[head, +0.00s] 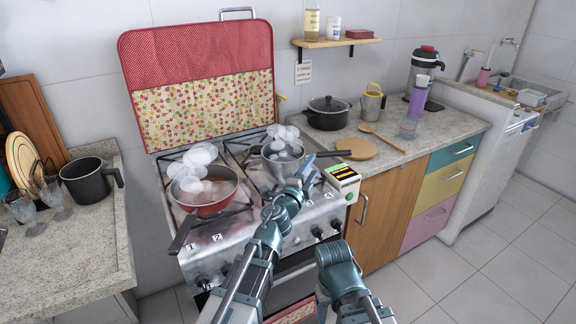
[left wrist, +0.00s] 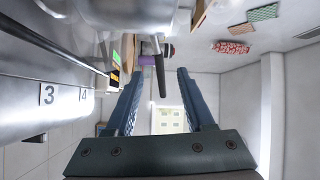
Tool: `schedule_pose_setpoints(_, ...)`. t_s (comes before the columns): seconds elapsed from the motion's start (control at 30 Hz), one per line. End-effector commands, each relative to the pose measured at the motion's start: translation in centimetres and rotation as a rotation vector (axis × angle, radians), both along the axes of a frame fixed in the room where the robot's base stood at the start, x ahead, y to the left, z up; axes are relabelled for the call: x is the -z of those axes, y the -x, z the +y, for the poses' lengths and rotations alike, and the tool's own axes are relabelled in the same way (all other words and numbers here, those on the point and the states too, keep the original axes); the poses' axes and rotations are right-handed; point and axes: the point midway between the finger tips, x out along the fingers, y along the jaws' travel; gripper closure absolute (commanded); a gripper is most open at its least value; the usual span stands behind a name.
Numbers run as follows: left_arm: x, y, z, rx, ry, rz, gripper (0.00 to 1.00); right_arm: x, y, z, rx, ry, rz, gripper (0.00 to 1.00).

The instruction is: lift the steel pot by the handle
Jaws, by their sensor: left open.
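The steel pot (head: 283,164) sits on the right side of the stove, with white steam above it. Its dark handle (head: 330,154) points right, past the stove edge. In the left wrist view the pot (left wrist: 130,12) fills the top, and its handle (left wrist: 157,70) reaches down between my fingers. My left gripper (head: 308,171) is just in front of the handle; it also shows in the left wrist view (left wrist: 160,73), open, its fingers apart on both sides of the handle. My right arm shows low in the head view, but its gripper fingers do not show.
A red pan (head: 205,205) steams on the left burner, its handle toward the front. A small box with a green-lit panel (head: 342,177) stands at the stove's right front corner. A black lidded pot (head: 327,113) and a wooden board (head: 356,149) are on the right counter.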

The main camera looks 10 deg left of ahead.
Motion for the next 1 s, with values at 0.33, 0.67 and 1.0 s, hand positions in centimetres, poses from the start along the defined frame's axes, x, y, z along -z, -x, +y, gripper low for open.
schedule_pose_setpoints(0.33,-0.1,-2.5,-0.8,-0.001,0.0,0.0,0.46,-0.1,0.0,0.0,0.0,0.0,0.0,0.28)
schedule_pose_setpoints(0.67,-0.2,-6.3,-2.1,-0.001,0.0,0.0,0.46,-0.2,0.0,0.0,0.0,0.0,0.0,0.28)
schedule_pose_setpoints(1.0,-0.2,-7.2,-2.4,-0.002,0.0,0.001,0.46,-0.2,0.0,0.0,0.0,0.0,0.0,0.28)
